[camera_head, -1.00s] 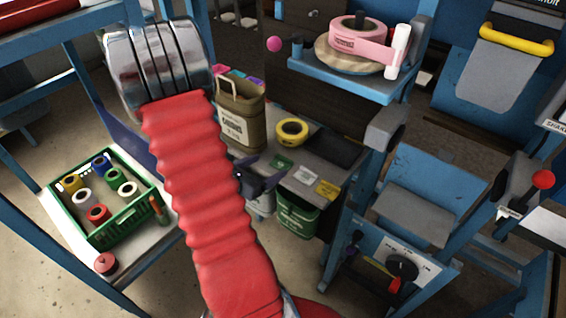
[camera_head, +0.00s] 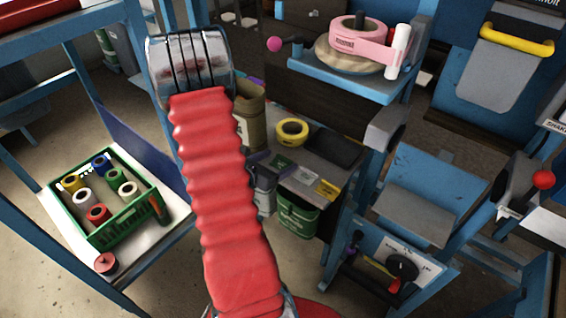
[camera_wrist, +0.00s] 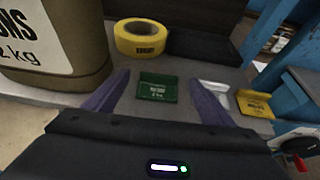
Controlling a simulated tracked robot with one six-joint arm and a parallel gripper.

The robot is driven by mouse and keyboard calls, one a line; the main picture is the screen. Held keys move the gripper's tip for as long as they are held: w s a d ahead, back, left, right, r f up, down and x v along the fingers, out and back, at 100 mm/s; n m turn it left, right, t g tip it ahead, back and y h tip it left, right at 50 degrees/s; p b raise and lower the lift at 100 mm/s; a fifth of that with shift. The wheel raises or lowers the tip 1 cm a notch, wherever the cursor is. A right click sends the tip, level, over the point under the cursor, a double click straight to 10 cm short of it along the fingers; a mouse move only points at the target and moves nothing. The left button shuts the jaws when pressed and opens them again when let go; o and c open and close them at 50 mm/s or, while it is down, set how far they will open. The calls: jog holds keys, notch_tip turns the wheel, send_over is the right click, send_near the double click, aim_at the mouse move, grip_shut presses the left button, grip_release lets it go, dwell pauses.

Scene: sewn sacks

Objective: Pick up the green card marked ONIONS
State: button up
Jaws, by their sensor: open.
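The green card (camera_wrist: 157,88) lies flat on the grey shelf in the wrist view. It has pale lettering that is too small to read surely. My gripper (camera_wrist: 159,80) is open, with one purple finger on each side of the card in the picture. Nothing is between the fingers that I can see as held. I cannot tell how high the fingertips are above the shelf. In the head view my gripper is mostly hidden behind the arm.
A brown-green sack (camera_wrist: 58,40) with a white label stands at the left. A yellow tape roll (camera_wrist: 142,38) and a dark pad lie behind the card. A white card (camera_wrist: 214,88) and a yellow card (camera_wrist: 255,104) lie to its right. A blue post stands further right.

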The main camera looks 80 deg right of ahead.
aim_at(284, 158)
jog(key=shift+x, duration=1.55)
jog(key=shift+c, duration=0.3)
jog(key=c, duration=1.1)
